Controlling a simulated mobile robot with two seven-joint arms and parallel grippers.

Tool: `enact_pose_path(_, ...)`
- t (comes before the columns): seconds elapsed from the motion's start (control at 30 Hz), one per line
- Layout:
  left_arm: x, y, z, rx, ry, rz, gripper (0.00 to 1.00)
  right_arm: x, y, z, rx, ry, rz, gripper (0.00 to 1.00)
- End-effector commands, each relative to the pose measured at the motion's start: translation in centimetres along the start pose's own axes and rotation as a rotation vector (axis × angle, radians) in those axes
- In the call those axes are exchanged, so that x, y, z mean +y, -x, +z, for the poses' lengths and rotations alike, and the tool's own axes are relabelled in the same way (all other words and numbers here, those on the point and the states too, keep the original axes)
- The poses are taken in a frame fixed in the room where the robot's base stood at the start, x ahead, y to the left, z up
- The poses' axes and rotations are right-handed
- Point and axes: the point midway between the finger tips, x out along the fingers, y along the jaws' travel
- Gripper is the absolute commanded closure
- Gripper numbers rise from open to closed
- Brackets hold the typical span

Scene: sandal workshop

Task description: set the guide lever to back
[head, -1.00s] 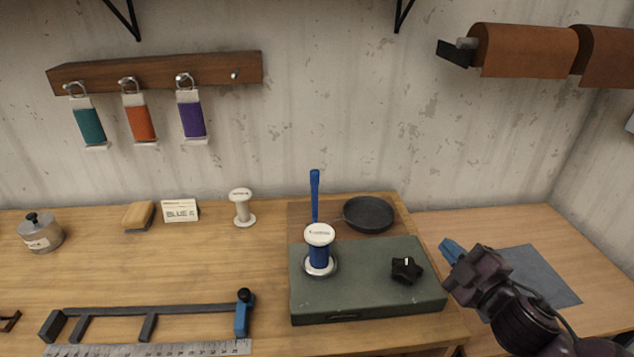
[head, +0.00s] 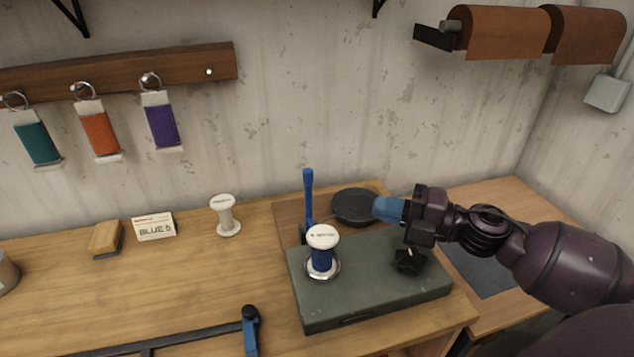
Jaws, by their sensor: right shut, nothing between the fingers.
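A blue lever (head: 308,196) stands nearly upright at the back left of a grey-green box (head: 370,305); I take it to be the guide lever. My right gripper (head: 382,208) comes in from the right, its blue fingers shut and empty. It is above the back of the box, pointing left, and appears apart from the lever, to its right. A spool with blue thread (head: 322,258) stands on the box in front of the lever. A black star knob (head: 410,261) sits on the box below my gripper. My left gripper is not in view.
A dark round dish (head: 352,206) lies behind the box, partly near my fingers. A white spool (head: 225,215), a "BLUE" card (head: 155,227) and a wooden-backed brush (head: 106,239) stand to the left. A clamp bar with a blue handle (head: 250,332) lies at the front.

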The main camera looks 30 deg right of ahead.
Motion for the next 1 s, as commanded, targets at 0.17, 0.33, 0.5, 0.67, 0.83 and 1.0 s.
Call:
enact_pose_path(0.17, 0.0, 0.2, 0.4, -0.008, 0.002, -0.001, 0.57, 0.0, 0.0, 0.0, -0.001, -0.001, 0.001, 1.0)
enact_pose_path(0.33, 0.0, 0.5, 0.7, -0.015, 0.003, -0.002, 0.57, 0.1, -0.6, 0.0, 0.001, 0.0, 0.002, 1.0)
enact_pose_path(0.5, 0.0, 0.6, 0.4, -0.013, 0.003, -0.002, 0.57, 0.2, -2.3, 0.0, 0.001, 0.001, 0.002, 1.0)
enact_pose_path(0.67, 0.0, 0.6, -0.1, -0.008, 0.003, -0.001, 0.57, 0.2, -4.2, 0.1, 0.0, 0.001, 0.003, 1.0)
enact_pose_path(0.83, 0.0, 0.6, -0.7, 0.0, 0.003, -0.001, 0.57, 0.2, -6.1, 0.1, 0.0, 0.001, 0.003, 1.0)
enact_pose_path(1.0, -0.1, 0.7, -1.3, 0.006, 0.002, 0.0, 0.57, 0.3, -8.0, 0.1, -0.001, 0.001, 0.003, 1.0)
